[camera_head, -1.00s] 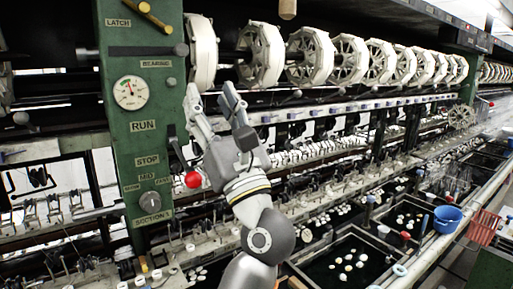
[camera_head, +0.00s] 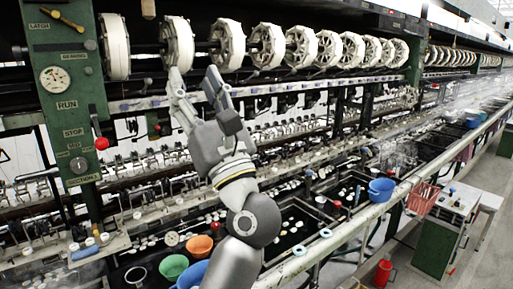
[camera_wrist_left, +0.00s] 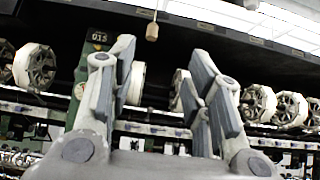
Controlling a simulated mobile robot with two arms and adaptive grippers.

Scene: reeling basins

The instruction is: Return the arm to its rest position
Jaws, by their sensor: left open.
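My left gripper (camera_head: 196,88) is raised in the middle of the head view, in front of the reeling machine. Its two fingers are apart with nothing between them. In the left wrist view the gripper (camera_wrist_left: 158,85) also shows open and empty, pointing toward the row of white reels (camera_wrist_left: 258,104). The arm comes up from the bottom of the head view. My right gripper does not show.
A green control panel (camera_head: 66,118) with a gauge and a red-knobbed lever (camera_head: 101,143) stands at left. White reels (camera_head: 267,46) line the machine top. Basins, a blue bucket (camera_head: 381,190), a red crate (camera_head: 422,199) and coloured bowls (camera_head: 198,246) lie below. Open floor is at right.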

